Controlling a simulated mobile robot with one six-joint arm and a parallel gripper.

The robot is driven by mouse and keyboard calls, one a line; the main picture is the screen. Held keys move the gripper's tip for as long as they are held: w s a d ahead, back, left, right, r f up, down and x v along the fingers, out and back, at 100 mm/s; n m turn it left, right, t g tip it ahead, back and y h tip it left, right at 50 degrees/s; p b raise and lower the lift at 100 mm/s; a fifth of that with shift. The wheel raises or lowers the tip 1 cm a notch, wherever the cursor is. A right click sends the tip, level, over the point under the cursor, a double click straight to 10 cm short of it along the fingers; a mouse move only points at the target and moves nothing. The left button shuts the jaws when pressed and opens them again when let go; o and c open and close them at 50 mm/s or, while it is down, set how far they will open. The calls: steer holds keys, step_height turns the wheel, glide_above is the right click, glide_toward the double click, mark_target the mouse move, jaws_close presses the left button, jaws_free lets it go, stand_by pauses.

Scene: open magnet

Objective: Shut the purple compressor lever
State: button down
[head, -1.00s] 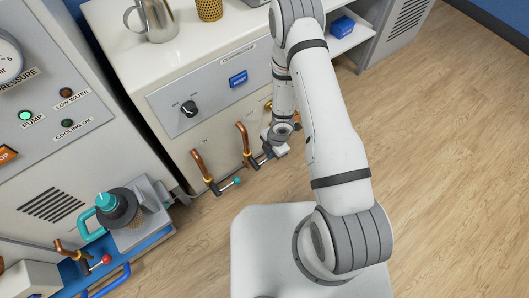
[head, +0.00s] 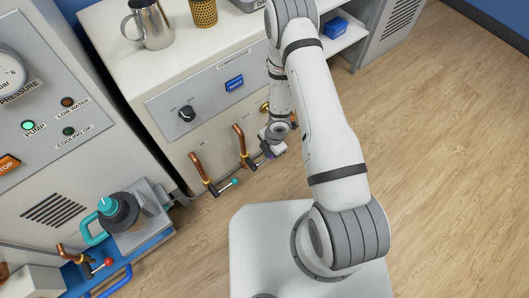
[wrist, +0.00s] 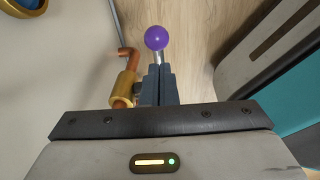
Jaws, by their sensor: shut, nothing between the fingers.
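The purple lever's ball knob (wrist: 156,38) shows at the top centre of the wrist view, with a short bright bit of stem below it. My gripper (wrist: 158,68) is shut, its dark fingers together just below the knob; they hide the rest of the stem. I cannot tell whether they touch the lever. A brass valve body (wrist: 125,86) on a copper pipe stands just left of the fingers. In the head view my gripper (head: 270,147) is low at the cabinet front, beside the right copper pipe, and hides most of the lever.
A teal-knobbed lever (head: 233,182) sits on the left copper pipe (head: 200,170). The white cabinet (head: 175,140) carries a knob and a blue button. A pump with a teal handle (head: 95,228) and a red-knobbed lever (head: 108,262) are at lower left. Wooden floor (head: 440,170) lies clear at right.

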step_height(320, 180, up, 10)
steer(key=p, duration=0.5)
steer(key=shift+f+p, duration=0.15)
steer(key=shift+p, duration=0.2)
steer(key=w+d+r+m+t+h+p, duration=0.1)
steer(key=w+d+r+m+p, duration=0.15)
steer(key=r, duration=0.65)
steer(key=w+d+r+m+t+h+p, duration=0.1)
steer(key=w+d+r+m+p, duration=0.15)
steer(key=r, duration=0.65)
steer(key=w+d+r+m+t+h+p, duration=0.1)
steer(key=w+d+r+m+t+p, duration=0.15)
steer(key=r, duration=0.65)
steer(key=s+d+r+m+h+p, duration=0.1)
steer(key=s+d+r+m+p, duration=0.2)
steer(key=r, duration=0.6)
steer(key=s+d+r+m+h+p, duration=0.15)
steer(key=r+m, duration=0.25)
steer(key=r, duration=0.5)
steer(key=s+a+r+m+g+y+p, duration=0.1)
steer(key=s+r+m+p, duration=0.6)
steer(key=s+r, duration=1)
step_height(320, 180, up, 3)
steer(key=a+m+y, duration=0.1)
steer(key=m+y, duration=0.1)
steer(key=m, duration=0.1)
steer(key=shift+s, duration=0.2)
